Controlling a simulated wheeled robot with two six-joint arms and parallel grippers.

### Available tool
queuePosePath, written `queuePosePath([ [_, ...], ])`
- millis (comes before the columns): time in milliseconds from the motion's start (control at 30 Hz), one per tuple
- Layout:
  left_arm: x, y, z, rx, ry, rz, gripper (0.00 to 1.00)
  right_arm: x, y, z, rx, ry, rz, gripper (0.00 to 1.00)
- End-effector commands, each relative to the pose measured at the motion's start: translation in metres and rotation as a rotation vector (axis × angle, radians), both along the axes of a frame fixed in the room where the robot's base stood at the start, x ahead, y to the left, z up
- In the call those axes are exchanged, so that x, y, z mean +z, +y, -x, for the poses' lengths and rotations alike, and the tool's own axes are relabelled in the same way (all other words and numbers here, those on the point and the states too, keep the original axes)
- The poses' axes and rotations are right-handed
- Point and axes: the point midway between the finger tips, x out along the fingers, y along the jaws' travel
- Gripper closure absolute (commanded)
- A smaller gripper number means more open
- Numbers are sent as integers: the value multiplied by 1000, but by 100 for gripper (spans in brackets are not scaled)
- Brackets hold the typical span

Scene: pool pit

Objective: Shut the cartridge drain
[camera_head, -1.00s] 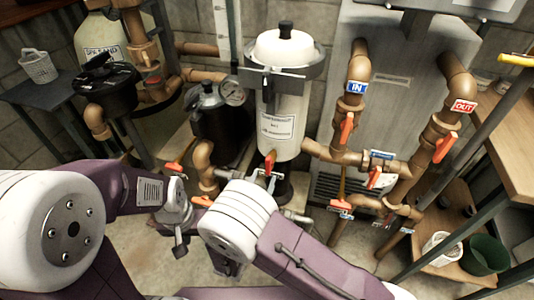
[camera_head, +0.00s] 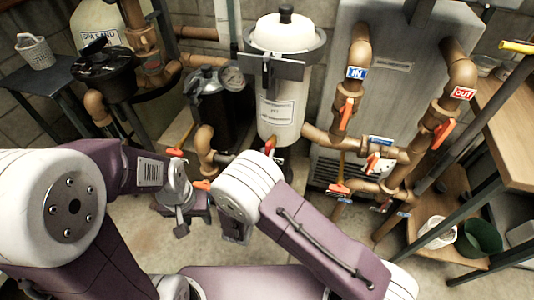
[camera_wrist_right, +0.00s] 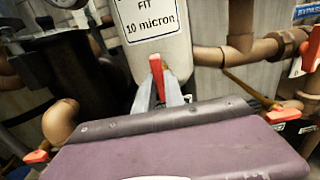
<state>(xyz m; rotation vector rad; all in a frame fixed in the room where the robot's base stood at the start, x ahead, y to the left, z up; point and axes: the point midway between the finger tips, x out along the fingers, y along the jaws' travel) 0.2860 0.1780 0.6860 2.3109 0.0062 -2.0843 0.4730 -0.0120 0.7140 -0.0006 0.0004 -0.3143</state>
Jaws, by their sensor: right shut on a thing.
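The white cartridge filter (camera_head: 284,112), with a black-knobbed lid and a label, stands upright at the centre of the head view. It also shows in the right wrist view (camera_wrist_right: 157,50). The red cartridge drain handle (camera_head: 270,145) is at its lower front. In the right wrist view the handle (camera_wrist_right: 157,66) stands upright between the grey fingers of my right gripper (camera_wrist_right: 160,93), which is shut on it. My right wrist hides the drain valve below. My left gripper (camera_head: 180,215) hangs over the floor at the left, clear of the filter; its jaws are not clear to see.
A wooden shelf unit (camera_head: 510,140) with a green bucket (camera_head: 480,238) is at the far right. A small table (camera_head: 45,88) is at the left.

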Motion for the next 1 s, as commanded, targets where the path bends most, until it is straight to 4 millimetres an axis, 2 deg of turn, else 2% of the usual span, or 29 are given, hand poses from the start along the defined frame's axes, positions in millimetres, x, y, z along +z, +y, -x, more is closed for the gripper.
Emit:
queuePosePath([
  [167,0,0,0,0,0,0,60,0,0,0,0,0,-1,100],
  [267,-8,0,0,0,0,0,60,-3,0,0,1,-21,-62,100],
  [400,-33,0,0,0,0,0,60,-7,1,0,1,-108,-326,100],
  [600,-63,0,0,0,0,0,60,-7,0,0,1,-208,-631,100],
  [1000,-122,0,0,0,0,0,60,-7,0,0,0,-352,-1079,100],
])
